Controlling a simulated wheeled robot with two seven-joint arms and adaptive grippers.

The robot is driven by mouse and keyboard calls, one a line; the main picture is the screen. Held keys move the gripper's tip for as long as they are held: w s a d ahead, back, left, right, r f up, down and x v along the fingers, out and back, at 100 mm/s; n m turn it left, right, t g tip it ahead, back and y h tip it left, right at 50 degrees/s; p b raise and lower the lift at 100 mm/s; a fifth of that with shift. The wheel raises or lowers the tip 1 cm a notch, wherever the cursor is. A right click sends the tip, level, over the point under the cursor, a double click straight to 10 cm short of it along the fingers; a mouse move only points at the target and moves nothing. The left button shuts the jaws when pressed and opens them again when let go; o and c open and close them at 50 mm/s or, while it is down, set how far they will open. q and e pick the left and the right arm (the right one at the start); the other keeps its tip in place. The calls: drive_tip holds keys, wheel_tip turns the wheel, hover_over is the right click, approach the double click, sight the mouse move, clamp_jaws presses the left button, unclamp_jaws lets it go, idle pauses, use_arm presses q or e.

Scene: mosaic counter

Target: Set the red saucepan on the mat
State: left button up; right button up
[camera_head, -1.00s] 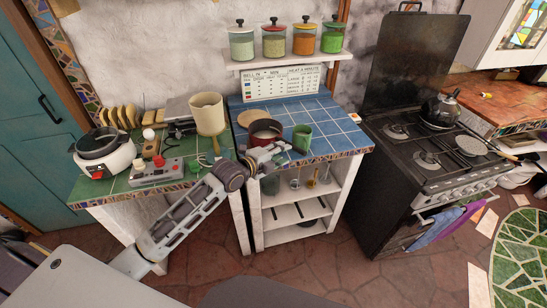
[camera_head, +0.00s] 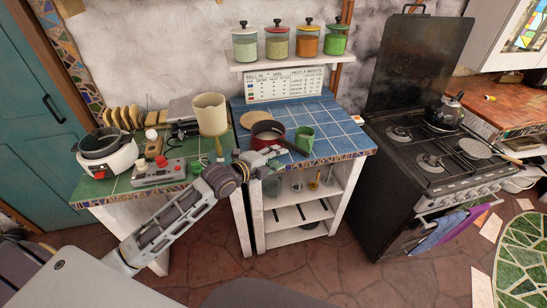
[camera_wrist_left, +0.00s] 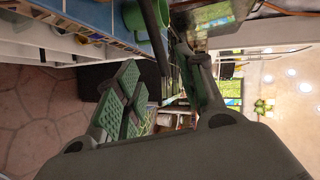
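The red saucepan (camera_head: 267,133) stands on the blue-tiled counter in the head view. Its dark handle (camera_head: 293,147) points to the front right and also shows in the left wrist view (camera_wrist_left: 158,40). A round tan mat (camera_head: 249,119) lies just behind the pan, which hides its front part; I cannot tell whether they overlap. My left gripper (camera_head: 276,154) is at the counter's front edge, beside the pan and its handle. In the left wrist view its fingers (camera_wrist_left: 165,85) are spread apart, with the handle showing between them, not clamped. My right gripper is not in view.
A green mug (camera_head: 304,139) stands close to the handle, right of the pan. A beige pot (camera_head: 210,114) and a control box (camera_head: 158,172) are on the green counter at left. The stove (camera_head: 435,160) is at right. Blue tiles right of the mug are clear.

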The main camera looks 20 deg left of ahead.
use_arm(q)
drive_tip(key=shift+f, duration=0.1)
drive_tip(key=s+a+f+n+g+y, duration=0.1)
drive_tip(key=a+f+n+y, duration=0.2)
drive_tip(key=f+n, duration=1.4)
drive_tip(key=s+a+f+m+g+y, duration=0.1)
drive_tip(key=s+f, duration=0.3)
drive_tip(key=f, duration=0.5)
drive_tip(key=s+a+f+g, duration=0.1)
drive_tip(key=s+f+g, duration=0.15)
drive_tip(key=f, duration=0.65)
drive_tip(key=s+a+f+m+y, duration=0.15)
drive_tip(key=s+f, duration=0.35)
drive_tip(key=f, duration=0.5)
drive_tip(key=s+a+f+n+g, duration=0.1)
drive_tip(key=s+f+n+g, duration=0.25)
drive_tip(key=s+f, duration=1.15)
drive_tip(key=s+f+g, duration=0.2)
drive_tip(key=s+f, duration=0.2)
drive_tip(key=s, duration=0.8)
drive_tip(key=s+f+n+g, duration=0.1)
drive_tip(key=s+f+g, duration=0.1)
drive_tip(key=s, duration=0.9)
drive_tip(key=shift+s+d+f, duration=0.35)
drive_tip(key=shift+s+f, duration=0.05)
drive_tip(key=shift+f, duration=0.45)
drive_tip(key=shift+y, duration=0.25)
